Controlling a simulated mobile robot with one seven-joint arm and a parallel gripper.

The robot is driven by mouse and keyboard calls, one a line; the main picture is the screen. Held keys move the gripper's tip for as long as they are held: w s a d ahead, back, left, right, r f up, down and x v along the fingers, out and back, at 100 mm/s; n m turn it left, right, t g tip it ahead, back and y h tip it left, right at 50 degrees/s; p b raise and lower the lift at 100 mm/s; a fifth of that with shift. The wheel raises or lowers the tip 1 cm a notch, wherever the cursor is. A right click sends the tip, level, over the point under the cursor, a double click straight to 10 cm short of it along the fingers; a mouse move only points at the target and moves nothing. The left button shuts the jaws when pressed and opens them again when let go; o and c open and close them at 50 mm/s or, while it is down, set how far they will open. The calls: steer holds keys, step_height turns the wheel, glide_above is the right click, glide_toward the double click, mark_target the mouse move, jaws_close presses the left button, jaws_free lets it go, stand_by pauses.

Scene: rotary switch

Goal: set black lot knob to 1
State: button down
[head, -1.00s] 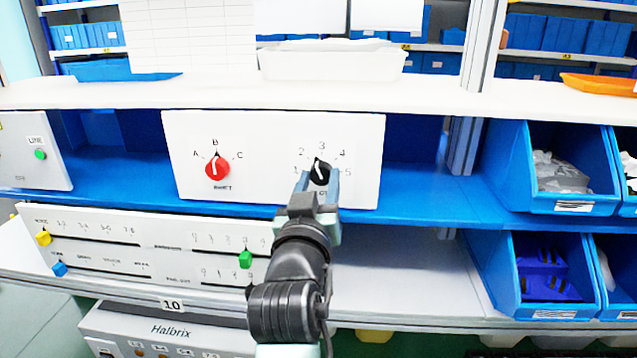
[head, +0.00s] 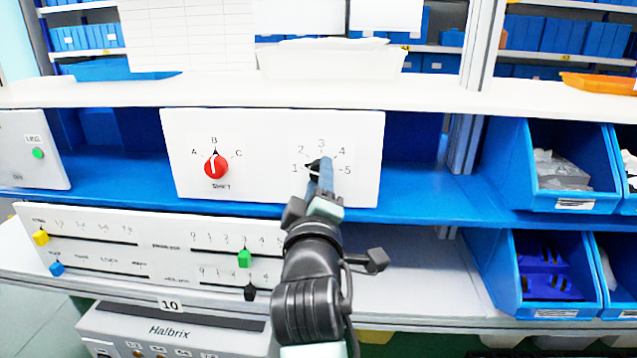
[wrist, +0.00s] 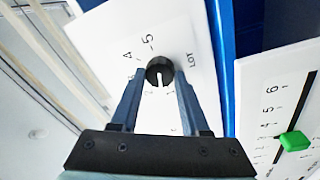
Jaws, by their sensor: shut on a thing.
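The black LOT knob (head: 313,168) is at the right of a white panel (head: 270,188), with marks 1 to 5 around it. Its pointer faces left, toward the 1. In the wrist view the knob (wrist: 159,68) sits between the two fingertips, its white line running down the picture, away from the 5. My gripper (head: 322,172) is shut on the knob; in the wrist view my gripper (wrist: 160,76) has a finger on each side. In the head view the fingers cover the knob's lower right part.
The red SHIFT knob (head: 215,167) points up to B on the same panel. A slider panel (head: 130,262) lies below left, with its green slider (wrist: 294,141) near in the wrist view. Blue bins (head: 510,190) stand at the right.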

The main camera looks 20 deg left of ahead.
steer(key=shift+n+b, duration=0.35)
steer(key=shift+n, duration=1.25)
steer(key=shift+c, duration=2)
jaws_free()
steer(key=r+b+v, duration=0.1)
steer(key=b+v, duration=0.4)
steer(key=v, duration=0.8)
steer(key=shift+d+f, duration=0.2)
steer(key=shift+f, duration=0.15)
